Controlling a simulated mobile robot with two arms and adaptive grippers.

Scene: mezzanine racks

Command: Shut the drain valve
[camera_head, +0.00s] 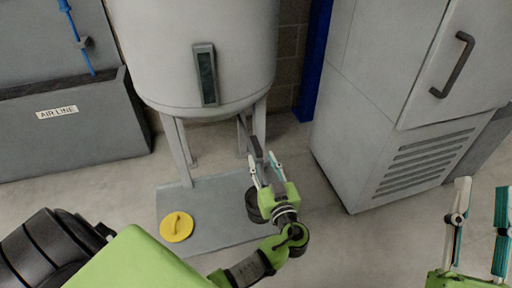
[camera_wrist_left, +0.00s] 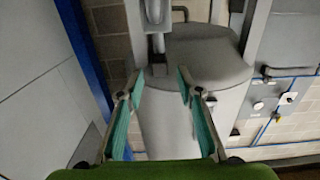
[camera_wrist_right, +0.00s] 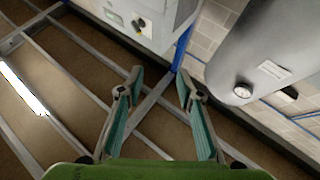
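The drain valve cannot be made out clearly. A grey vertical pipe with a fitting (camera_wrist_left: 157,42) under the tank shows in the left wrist view and may be part of it. The pale tank (camera_head: 200,60) stands on legs in the head view and has a dark sight glass. My left gripper (camera_head: 265,163) is beneath the tank's lower edge, among its legs. In the left wrist view (camera_wrist_left: 160,78) its fingers are apart, with nothing between the tips, and the pipe is beyond them. My right gripper (camera_head: 482,196) is open and empty at the right; it also shows in its wrist view (camera_wrist_right: 160,78).
A yellow round object (camera_head: 176,227) lies on the grey base plate (camera_head: 215,220). A pale cabinet (camera_head: 375,110) with a dark handle and vents stands right of the tank. A grey panel labelled AIR LINE (camera_head: 70,130) is at the left. Floor between plate and cabinet is clear.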

